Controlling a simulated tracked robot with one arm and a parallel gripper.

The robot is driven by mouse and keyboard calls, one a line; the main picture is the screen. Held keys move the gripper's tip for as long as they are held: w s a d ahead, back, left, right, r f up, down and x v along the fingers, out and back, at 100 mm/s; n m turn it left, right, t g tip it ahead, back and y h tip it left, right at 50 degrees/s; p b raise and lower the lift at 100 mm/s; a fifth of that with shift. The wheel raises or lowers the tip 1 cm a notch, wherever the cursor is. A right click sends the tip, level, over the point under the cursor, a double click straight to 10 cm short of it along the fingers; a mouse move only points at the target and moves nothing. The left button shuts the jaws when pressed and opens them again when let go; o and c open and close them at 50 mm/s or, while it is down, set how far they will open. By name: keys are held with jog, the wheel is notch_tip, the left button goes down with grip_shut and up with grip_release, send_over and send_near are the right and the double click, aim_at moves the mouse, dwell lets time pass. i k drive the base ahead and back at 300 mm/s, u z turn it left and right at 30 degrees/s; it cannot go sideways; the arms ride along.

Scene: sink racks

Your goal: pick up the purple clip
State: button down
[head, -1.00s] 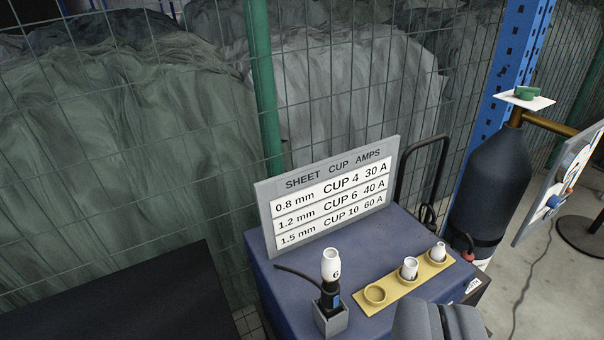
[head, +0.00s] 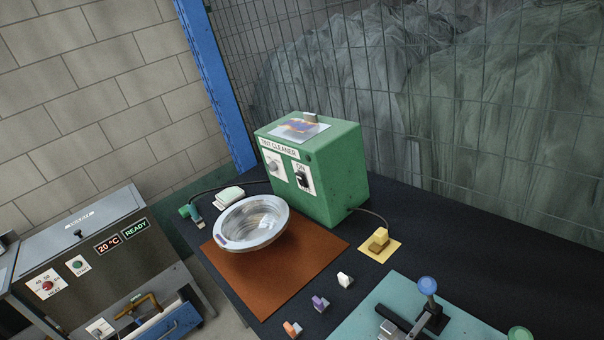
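The purple clip (head: 320,303) is a small block-like piece on the dark table top, just right of the brown mat. It sits between an orange clip (head: 292,328) nearer the bottom edge and a white clip (head: 345,280) farther back, apart from both. Its top and near side show and nothing covers it. My gripper does not show in this view.
A metal bowl (head: 252,222) rests on the brown mat (head: 285,280). A green cleaner box (head: 335,180) stands behind. A yellow block sits on a yellow card (head: 368,255). A teal mat (head: 372,312) with a black fixture (head: 435,318) lies right of the clips.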

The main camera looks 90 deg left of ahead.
aim_at(322, 305)
jog(key=u, duration=0.95)
jog(key=k, duration=1.35)
jog(key=u, duration=0.25)
jog(key=i, duration=0.9)
jog(key=u, duration=0.9)
